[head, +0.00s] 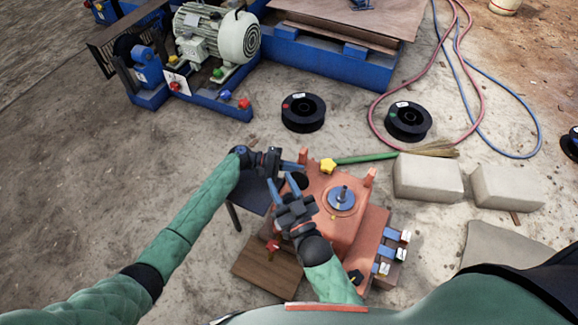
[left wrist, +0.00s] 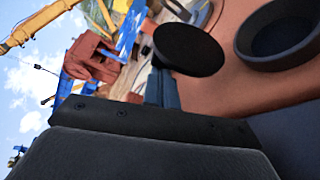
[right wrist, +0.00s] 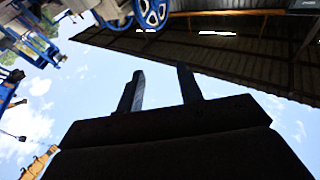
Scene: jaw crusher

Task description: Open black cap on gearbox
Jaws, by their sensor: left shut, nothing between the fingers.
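The orange gearbox (head: 328,190) stands below me, with a round shaft fitting (head: 342,198) on top. In the left wrist view a flat black cap (left wrist: 188,50) stands tilted up beside a round black-rimmed opening (left wrist: 245,50) in the orange surface (left wrist: 222,88). In the head view the black round part (head: 299,180) is partly hidden by the grippers. My left gripper (head: 300,166) is shut and empty; its fingertip (left wrist: 162,88) is at the cap's lower edge, and I cannot tell if they touch. My right gripper (head: 282,183) is open and empty, its two fingers (right wrist: 160,88) apart.
Concrete blocks (head: 428,177) stand to the right. Black spools (head: 303,112) and a motor on a blue frame (head: 217,40) are farther back. The two grippers are very close together. Bare floor lies left of my left arm.

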